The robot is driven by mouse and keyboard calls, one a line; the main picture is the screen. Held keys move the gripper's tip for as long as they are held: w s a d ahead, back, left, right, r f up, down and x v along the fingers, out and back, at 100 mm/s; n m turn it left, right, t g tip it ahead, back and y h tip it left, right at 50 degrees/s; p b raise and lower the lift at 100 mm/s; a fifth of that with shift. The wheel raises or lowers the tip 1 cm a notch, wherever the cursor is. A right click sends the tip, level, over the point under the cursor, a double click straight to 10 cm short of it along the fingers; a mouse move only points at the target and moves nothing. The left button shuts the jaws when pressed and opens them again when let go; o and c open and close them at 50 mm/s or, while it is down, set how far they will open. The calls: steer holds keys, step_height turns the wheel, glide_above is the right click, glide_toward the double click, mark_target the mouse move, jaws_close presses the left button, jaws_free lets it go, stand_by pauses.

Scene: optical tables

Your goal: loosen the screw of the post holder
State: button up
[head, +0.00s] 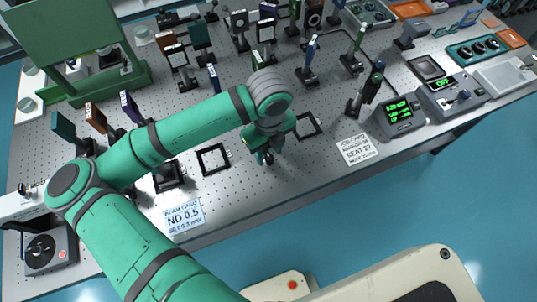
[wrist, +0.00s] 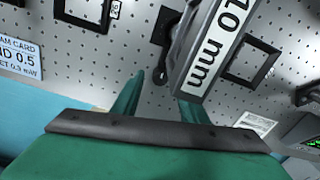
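My gripper (head: 266,157) is low over the front part of the table in the head view. In the wrist view its two green fingers (wrist: 160,102) stand apart, with a gap between them. A grey part with a white "10 mm" label (wrist: 213,48) is close to the camera, just beyond and over the right finger. A dark narrow piece (wrist: 160,75) shows between the fingers. I cannot tell whether these belong to the post holder. No screw can be made out, and my arm hides part of this spot in the head view.
Square black frames (head: 212,159) lie on the perforated table (head: 245,190) beside my gripper. Several optics on posts stand behind. A green-display box (head: 400,112) is at right.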

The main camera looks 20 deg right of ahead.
mark_target(269, 160)
steer(key=shift+f, duration=1.45)
steer(key=shift+s, duration=0.1)
jaws_close()
steer(key=shift+w+m, duration=0.3)
steer(key=shift+m, duration=1.1)
steer(key=shift+a, duration=0.15)
jaws_free()
steer(key=shift+s, duration=0.25)
